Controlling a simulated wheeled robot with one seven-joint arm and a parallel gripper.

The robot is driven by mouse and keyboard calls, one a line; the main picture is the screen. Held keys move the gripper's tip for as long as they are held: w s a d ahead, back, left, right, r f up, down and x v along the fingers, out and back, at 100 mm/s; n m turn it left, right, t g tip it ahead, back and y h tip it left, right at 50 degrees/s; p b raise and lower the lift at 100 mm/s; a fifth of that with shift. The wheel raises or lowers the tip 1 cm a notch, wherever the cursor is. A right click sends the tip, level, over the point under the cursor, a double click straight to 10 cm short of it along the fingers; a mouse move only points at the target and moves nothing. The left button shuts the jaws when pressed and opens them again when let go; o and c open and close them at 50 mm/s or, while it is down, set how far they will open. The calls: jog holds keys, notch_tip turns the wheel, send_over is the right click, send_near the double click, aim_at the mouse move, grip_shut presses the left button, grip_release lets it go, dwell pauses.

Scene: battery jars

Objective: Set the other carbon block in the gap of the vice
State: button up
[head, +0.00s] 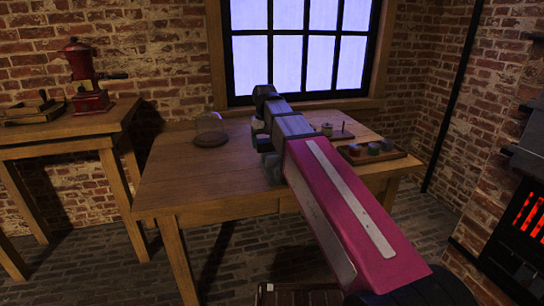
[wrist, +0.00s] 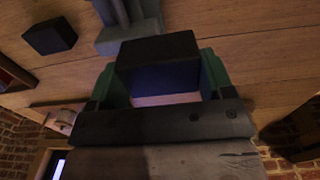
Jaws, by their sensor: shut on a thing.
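My gripper (wrist: 160,82) is shut on a black carbon block (wrist: 157,50), with a green finger on each side of it in the wrist view. Another black block (wrist: 50,36) lies apart on the wooden table, at the upper left of that view. A blue-grey metal piece that looks like the vice (wrist: 115,43) stands just beyond the held block at the top edge. It is partly cut off, and I cannot tell how the block lines up with its gap. In the head view my arm covers much of this area, and I cannot make out either block.
On the wooden table (head: 185,185), a glass dome (head: 210,127) stands left of my arm. A small board with a spool (head: 327,129) and a tray with several jars (head: 374,149) are on the right. A red grinder (head: 86,80) stands on the left table. A stove glows at right.

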aim_at(274, 153)
jog(key=w+d+f, duration=0.1)
jog(key=w, duration=0.1)
jog(key=w+d+f, duration=0.1)
jog(key=w, duration=0.1)
jog(key=w+d+f, duration=0.1)
jog(key=f, duration=0.1)
jog(key=shift+w+d, duration=0.15)
jog(key=shift+w, duration=0.25)
jog(key=shift+f, duration=2)
jog(key=shift+f, duration=0.15)
jog(key=o, duration=1)
jog(key=shift+o, duration=0.2)
notch_tip(274, 153, up, 12)
jog(key=shift+r, duration=0.2)
